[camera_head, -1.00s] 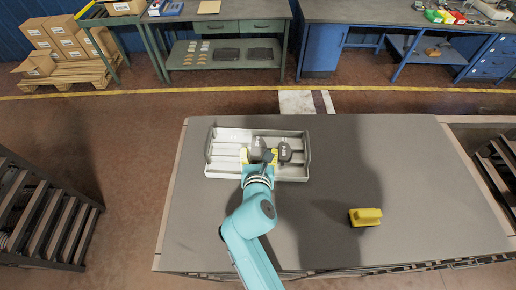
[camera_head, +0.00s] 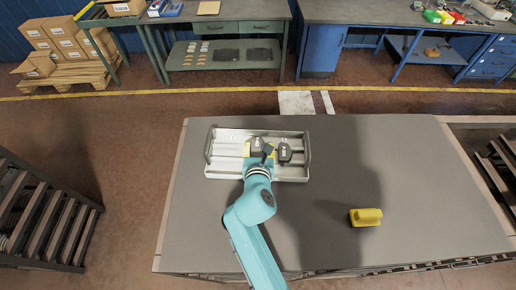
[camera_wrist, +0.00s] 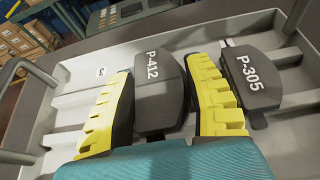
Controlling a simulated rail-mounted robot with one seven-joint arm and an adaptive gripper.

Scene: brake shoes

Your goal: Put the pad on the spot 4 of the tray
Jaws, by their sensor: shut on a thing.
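The light grey tray (camera_head: 224,173) lies on the table, with raised ribs and end handles. My gripper (camera_head: 262,153) is over its middle. In the wrist view, my gripper's yellow fingers (camera_wrist: 162,105) are shut on the dark pad marked P-412 (camera_wrist: 158,88), one on each side. This pad also shows in the head view (camera_head: 257,145). Another dark pad, P-305 (camera_wrist: 252,75), sits in the tray just right of the right finger; it also shows in the head view (camera_head: 284,152). A label "3" (camera_wrist: 101,72) shows left of the left finger. I cannot tell whether the P-412 pad touches the tray floor.
A yellow object (camera_head: 365,217) stands on the grey table (camera_head: 420,190) to the right. Most of the table right of the tray is clear. The tray's left slots look empty. Workbenches (camera_head: 225,25) stand at the back, beyond a yellow floor line.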

